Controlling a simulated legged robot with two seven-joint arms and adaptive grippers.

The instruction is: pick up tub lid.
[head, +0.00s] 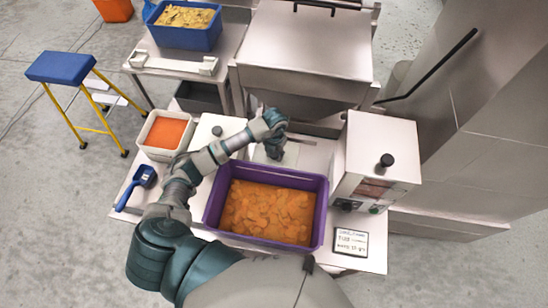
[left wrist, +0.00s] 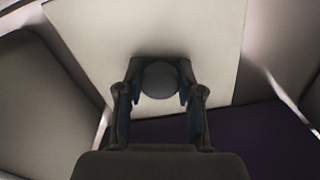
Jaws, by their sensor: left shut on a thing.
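The tub lid is a pale, flat, square panel with a round dark grey knob (left wrist: 160,80). In the left wrist view the lid (left wrist: 100,45) fills the upper middle. My left gripper (left wrist: 160,92) is shut on the knob, one finger on each side. In the head view my left gripper (head: 275,148) points down just behind the purple tub, and the lid (head: 289,157) shows partly beneath it. I cannot tell whether the lid touches what is below. My right gripper is not in view.
A purple tub (head: 212,203) of orange pieces stands in front. Left are a white tub (head: 145,140) of orange food, a pale knobbed box (head: 208,127) and a blue scoop (head: 145,176). A machine (head: 375,145) with a black knob stands right, a small sign (head: 350,242) in front of it.

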